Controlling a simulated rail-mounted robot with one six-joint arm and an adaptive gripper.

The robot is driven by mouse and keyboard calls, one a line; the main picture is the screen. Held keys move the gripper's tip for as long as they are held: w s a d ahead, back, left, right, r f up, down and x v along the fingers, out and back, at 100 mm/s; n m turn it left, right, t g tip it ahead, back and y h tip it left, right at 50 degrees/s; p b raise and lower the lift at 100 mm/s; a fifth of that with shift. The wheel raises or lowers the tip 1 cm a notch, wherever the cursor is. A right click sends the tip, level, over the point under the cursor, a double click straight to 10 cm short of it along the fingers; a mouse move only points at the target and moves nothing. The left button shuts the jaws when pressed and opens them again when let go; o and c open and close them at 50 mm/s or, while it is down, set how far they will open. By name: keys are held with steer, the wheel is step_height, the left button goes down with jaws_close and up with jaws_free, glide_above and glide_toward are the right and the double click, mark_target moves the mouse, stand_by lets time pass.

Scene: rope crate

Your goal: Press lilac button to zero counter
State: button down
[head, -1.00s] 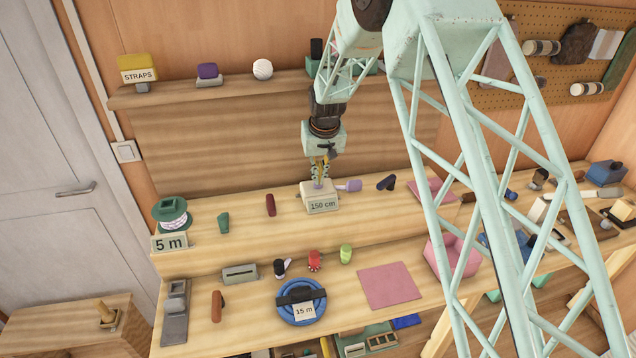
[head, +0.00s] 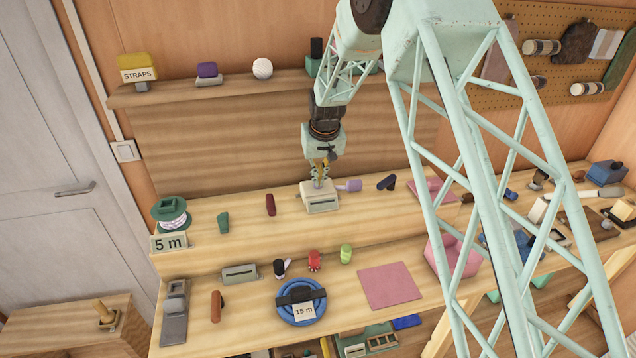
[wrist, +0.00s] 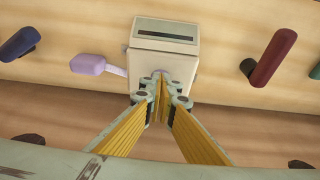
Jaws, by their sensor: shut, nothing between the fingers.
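The counter (head: 321,204) is a cream box on the upper bench shelf. Its front window is a blank dark slot; it also shows in the wrist view (wrist: 165,44). A lilac paddle (head: 350,186) on a pale arm sticks out from its side, seen at left in the wrist view (wrist: 88,64). My gripper (head: 318,184) points down onto the counter's top, shut and empty. In the wrist view its fingertips (wrist: 160,80) meet at the box's top, and they hide most of the lilac button there. I cannot tell how far the button is pressed.
A dark red handle (head: 270,204) and a green piece (head: 223,222) lie left of the counter. A dark blue piece (head: 387,183) lies to its right. A green spool (head: 172,214) stands at the shelf's left end. The shelf's front edge is clear before the counter.

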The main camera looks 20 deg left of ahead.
steer(key=shift+r+p, duration=0.85)
steer(key=shift+r, duration=2.1)
steer(key=shift+r, duration=0.1)
steer(key=v, duration=1.1)
steer(key=shift+s+r, duration=0.15)
steer(key=shift+r, duration=0.25)
steer(key=shift+d, duration=0.1)
